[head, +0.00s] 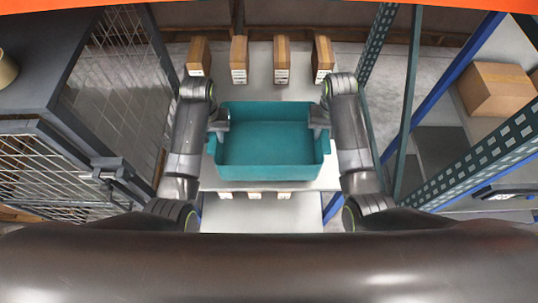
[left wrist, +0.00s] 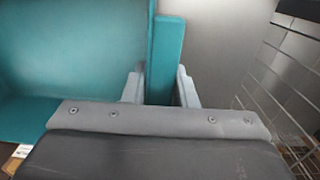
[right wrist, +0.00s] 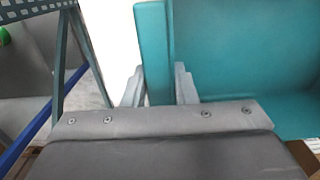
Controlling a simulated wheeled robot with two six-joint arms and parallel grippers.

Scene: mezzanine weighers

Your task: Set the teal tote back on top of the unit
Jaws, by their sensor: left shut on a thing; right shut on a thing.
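The teal tote (head: 268,146) is open-topped and looks empty, in the middle of the head view. It is over the front part of the unit's pale top (head: 262,92); I cannot tell whether it touches it. My left gripper (head: 219,121) is shut on the tote's left wall, with a finger on each side of the wall (left wrist: 166,52) in the left wrist view. My right gripper (head: 319,119) is shut on the right wall, which shows in the right wrist view (right wrist: 154,50). The tote's underside is hidden.
Several brown cartons, including one (head: 239,58), stand in a row behind the tote. Smaller cartons (head: 254,195) show on a level below. A dark mesh cage (head: 110,85) stands left. A perforated green post (head: 470,160) and a shelf with a box (head: 495,88) are right.

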